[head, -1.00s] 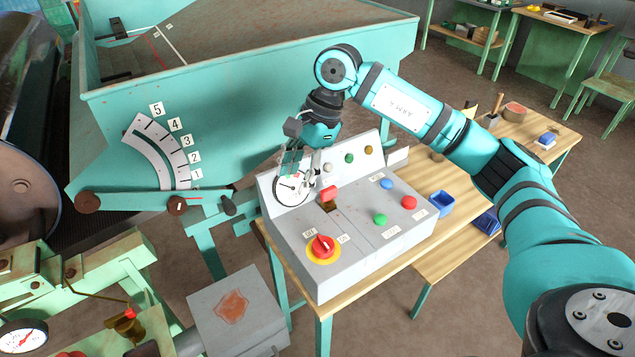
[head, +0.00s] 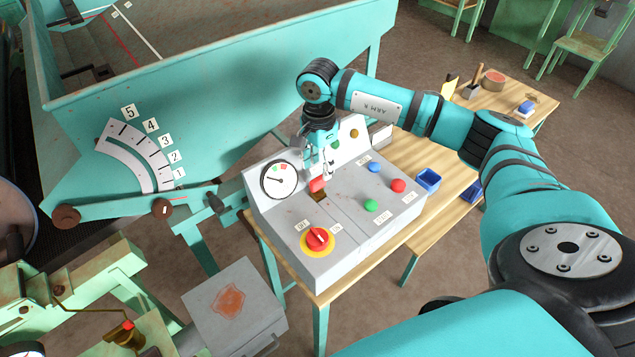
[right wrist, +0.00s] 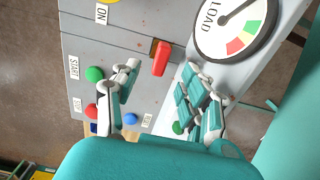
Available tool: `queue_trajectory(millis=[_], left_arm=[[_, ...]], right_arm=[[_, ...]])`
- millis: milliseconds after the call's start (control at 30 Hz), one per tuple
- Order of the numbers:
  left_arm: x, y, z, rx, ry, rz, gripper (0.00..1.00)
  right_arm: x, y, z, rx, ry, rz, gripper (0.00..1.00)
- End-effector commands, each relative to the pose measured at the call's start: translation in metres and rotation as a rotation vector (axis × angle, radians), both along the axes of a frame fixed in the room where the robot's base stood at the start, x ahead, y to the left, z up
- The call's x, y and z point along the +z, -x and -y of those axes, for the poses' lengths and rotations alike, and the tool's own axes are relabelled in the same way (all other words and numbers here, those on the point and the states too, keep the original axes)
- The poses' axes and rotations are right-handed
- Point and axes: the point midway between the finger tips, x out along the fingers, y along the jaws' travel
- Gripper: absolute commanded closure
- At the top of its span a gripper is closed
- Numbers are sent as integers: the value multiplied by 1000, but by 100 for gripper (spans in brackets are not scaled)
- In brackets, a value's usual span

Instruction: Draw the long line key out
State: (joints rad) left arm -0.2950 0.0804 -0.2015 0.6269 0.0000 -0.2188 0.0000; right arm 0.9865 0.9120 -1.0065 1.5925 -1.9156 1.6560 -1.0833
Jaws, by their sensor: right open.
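The line key (head: 317,185) is a small red handle standing in a brass-coloured slot on the sloping top of the grey console (head: 375,228). It also shows in the right wrist view as a red bar (right wrist: 160,57) beside the brass piece. My right gripper (head: 322,168) is just above and behind the key. In the right wrist view my right gripper (right wrist: 161,75) has its fingers spread, one on either side of the key's line, with nothing between the pads. I cannot tell the exact gap to the key. My left gripper is not in view.
The console carries a load gauge (head: 279,181), a red rotary switch (head: 317,238) on a yellow ring, and green, red and blue buttons. A blue bin (head: 428,181) stands right of it on the wooden table (head: 408,150). A large teal hopper (head: 230,100) stands behind.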

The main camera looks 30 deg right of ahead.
Motion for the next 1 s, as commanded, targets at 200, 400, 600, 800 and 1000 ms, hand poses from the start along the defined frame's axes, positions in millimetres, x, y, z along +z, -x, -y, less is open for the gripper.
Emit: queue_trajectory(millis=[200,400,600,800,1000], left_arm=[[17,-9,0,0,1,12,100],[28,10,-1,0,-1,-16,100],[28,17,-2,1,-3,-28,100],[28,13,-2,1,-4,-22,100],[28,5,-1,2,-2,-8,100]], right_arm=[[-17,1,-2,0,-1,-5,56],[-47,-1,-2,-1,-2,-3,56],[-55,-2,-1,0,0,0,56],[-55,-2,-2,0,-1,0,68],[-55,-2,-2,0,-1,0,94]])
